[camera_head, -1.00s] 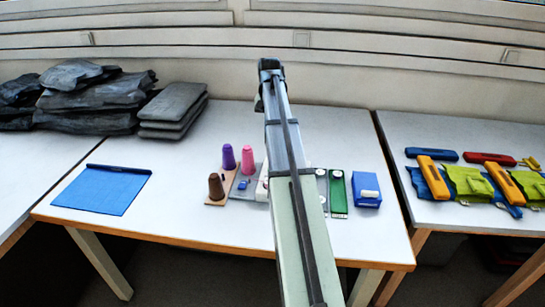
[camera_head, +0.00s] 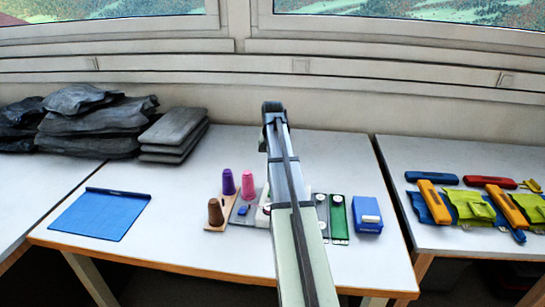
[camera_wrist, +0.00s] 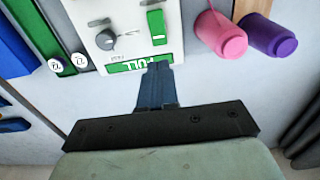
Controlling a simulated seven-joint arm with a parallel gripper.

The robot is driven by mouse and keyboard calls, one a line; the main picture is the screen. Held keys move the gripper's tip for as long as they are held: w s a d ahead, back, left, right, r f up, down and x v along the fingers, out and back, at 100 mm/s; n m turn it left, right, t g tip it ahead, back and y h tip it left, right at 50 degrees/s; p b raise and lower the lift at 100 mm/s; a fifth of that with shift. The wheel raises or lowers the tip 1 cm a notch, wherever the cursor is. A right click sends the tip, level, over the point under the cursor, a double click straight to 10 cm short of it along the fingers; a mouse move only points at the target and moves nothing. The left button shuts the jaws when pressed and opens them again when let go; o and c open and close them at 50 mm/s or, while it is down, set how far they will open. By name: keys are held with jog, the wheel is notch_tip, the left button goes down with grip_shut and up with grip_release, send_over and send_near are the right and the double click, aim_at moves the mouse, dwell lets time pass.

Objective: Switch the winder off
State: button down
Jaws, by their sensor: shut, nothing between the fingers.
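The winder (camera_wrist: 132,18) is a pale panel in the wrist view, with a dark round knob (camera_wrist: 106,40) on a white plate. A green switch (camera_wrist: 157,27) sits to the right of the knob. Below them is a green display (camera_wrist: 140,65) with the word FULL, partly covered by my fingers. My gripper (camera_wrist: 158,70) is shut and empty, its fingertips just below the green switch in the picture. I cannot tell whether they touch the panel. In the head view my arm hides most of the winder.
Pink (camera_head: 247,184), purple (camera_head: 228,182) and brown (camera_head: 215,212) cones stand left of my arm. A blue sheet (camera_head: 102,215) is at the table's left, grey stacked packs (camera_head: 173,135) behind.

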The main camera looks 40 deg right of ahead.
notch_tip(320, 180, down, 8)
jog(key=shift+f, duration=0.2)
dwell(0.5)
jog(key=shift+f, duration=0.15)
dwell(0.4)
jog(key=shift+s+a+r, duration=0.35)
jog(key=shift+s+a, duration=0.1)
jog(key=shift+r, duration=0.1)
notch_tip(320, 180, up, 14)
jog(key=w+d, duration=0.2)
jog(key=shift+w+f, duration=0.15)
jog(key=shift+f, duration=0.1)
dwell(0.8)
